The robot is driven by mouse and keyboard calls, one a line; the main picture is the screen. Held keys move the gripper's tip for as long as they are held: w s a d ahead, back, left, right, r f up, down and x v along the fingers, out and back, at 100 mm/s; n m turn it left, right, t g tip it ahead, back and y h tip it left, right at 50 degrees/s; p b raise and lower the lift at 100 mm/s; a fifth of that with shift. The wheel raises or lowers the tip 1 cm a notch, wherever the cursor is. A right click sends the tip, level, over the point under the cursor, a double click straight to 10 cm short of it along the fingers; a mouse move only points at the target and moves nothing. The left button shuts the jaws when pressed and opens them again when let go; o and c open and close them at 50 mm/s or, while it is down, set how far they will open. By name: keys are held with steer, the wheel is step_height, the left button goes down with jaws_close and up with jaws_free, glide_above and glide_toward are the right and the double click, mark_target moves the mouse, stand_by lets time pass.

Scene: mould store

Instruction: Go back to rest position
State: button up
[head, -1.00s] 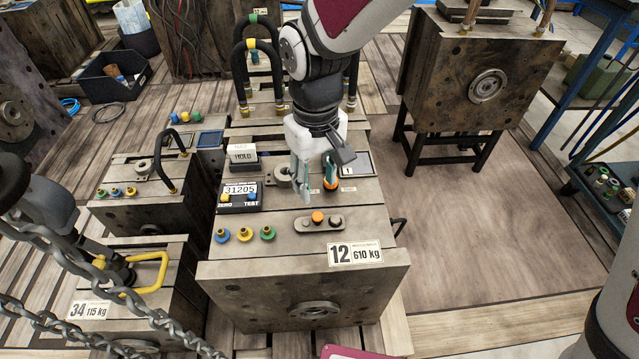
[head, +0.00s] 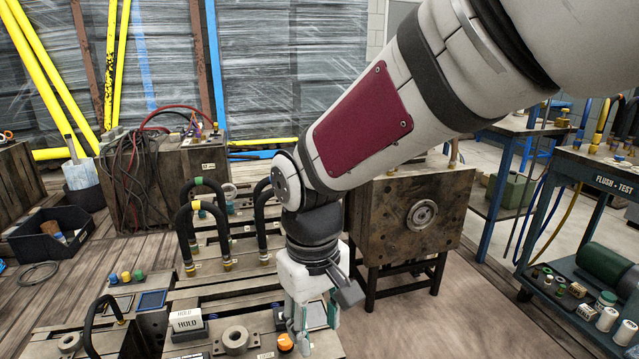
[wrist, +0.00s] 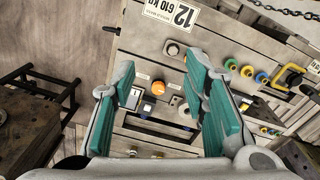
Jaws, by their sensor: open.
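My gripper (head: 308,330) points down over the mould block with the 12 / 610 kg label (wrist: 172,14). In the wrist view its two teal-padded fingers (wrist: 158,80) stand wide apart, with nothing held between them. An orange knob (wrist: 158,88) on the block shows between the fingers, apart from them. In the head view this orange knob (head: 285,342) is just left of the fingers, near the lower edge. The block's front is cut off in the head view.
Black hose loops (head: 262,215) rise from the block behind my gripper. A grey ring (head: 235,340) and a HOLD block (head: 186,320) sit to its left. A large mould on a stand (head: 405,220) is behind right; a FLUSH + TEST cart (head: 590,180) is farther right. Floor between them is clear.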

steer(key=s+d+r+m, duration=0.2)
steer(key=s+d+r, duration=0.15)
steer(key=d, duration=0.25)
steer(key=s+d+r+m, duration=0.1)
steer(key=s+d+r, duration=0.25)
steer(key=d, duration=0.35)
steer(key=s+d+m, duration=0.2)
steer(key=s+d, duration=0.2)
steer(key=s, duration=0.3)
steer(key=s+d+m, duration=0.2)
steer(key=s+d, duration=0.1)
steer(key=s, duration=0.5)
step_height(320, 180, up, 25)
steer(key=t+p, duration=0.4)
steer(key=p, duration=2)
steer(key=shift+d+r, duration=0.15)
steer(key=shift+r, duration=0.05)
steer(key=shift+w, duration=0.1)
